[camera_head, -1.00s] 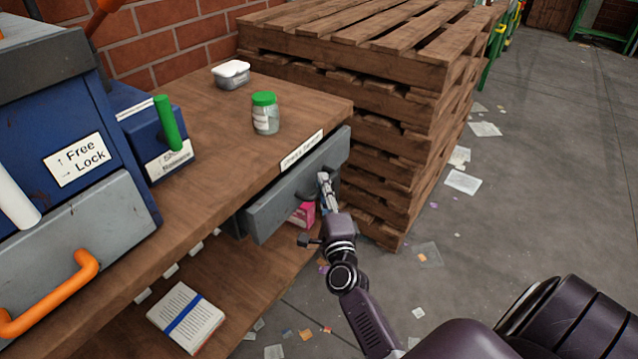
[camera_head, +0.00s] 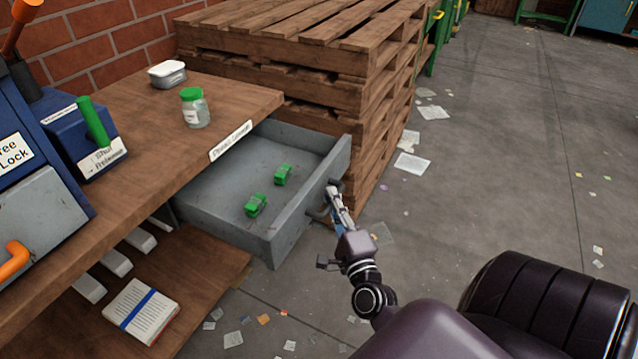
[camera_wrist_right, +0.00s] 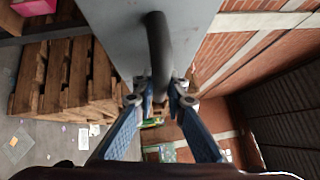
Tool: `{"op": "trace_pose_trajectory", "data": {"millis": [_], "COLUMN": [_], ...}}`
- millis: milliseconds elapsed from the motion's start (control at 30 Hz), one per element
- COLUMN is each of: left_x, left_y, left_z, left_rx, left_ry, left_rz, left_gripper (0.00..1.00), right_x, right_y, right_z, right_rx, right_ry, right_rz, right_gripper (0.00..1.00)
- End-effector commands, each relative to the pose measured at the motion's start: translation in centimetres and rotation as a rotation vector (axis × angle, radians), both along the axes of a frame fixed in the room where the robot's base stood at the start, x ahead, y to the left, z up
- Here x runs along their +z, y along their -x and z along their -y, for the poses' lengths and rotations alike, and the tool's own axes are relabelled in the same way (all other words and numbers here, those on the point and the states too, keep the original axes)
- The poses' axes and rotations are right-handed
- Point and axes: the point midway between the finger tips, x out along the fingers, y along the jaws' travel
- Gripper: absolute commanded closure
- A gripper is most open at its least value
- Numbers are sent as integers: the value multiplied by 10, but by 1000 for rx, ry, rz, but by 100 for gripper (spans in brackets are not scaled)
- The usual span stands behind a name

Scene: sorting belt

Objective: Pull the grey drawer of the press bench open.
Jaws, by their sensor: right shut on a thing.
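The grey drawer (camera_head: 215,196) stands well out from under the wooden bench top in the head view. Two small green objects, a nearer one (camera_head: 255,204) and a farther one (camera_head: 283,174), lie on its floor. My right gripper (camera_head: 334,199) is at the drawer's front panel, shut on its dark handle (camera_head: 319,212). In the right wrist view the curved handle (camera_wrist_right: 157,50) runs between the fingers of my right gripper (camera_wrist_right: 160,92), against the grey drawer front (camera_wrist_right: 115,30). My left gripper is in neither view.
A glass jar with a green lid (camera_head: 195,108) and a lidded tub (camera_head: 167,74) stand on the bench top (camera_head: 150,120). A blue press (camera_head: 30,170) is at the left. Stacked pallets (camera_head: 330,80) stand close behind the drawer. Floor on the right is open, with scattered paper.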

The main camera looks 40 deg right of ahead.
Motion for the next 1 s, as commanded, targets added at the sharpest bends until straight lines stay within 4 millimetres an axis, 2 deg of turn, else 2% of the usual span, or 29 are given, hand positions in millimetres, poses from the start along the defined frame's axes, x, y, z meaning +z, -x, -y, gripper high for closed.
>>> {"op": "trace_pose_trajectory", "data": {"millis": [200,567,600,733,1000], "left_x": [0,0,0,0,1], "left_y": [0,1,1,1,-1], "left_z": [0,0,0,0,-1], "left_rx": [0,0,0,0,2], "left_ry": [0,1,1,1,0], "left_rz": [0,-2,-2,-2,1], "left_gripper": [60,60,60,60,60], "right_x": [-1,-1,-1,-1,-1], "right_y": [11,12,12,12,12], "right_z": [4,4,4,4,5], "right_rx": [2,2,2,1,0], "right_ry": [-1,-1,-1,-1,0], "right_rz": [-3,-3,-3,-3,-1], "right_gripper": [100,100,86,72,70]}}
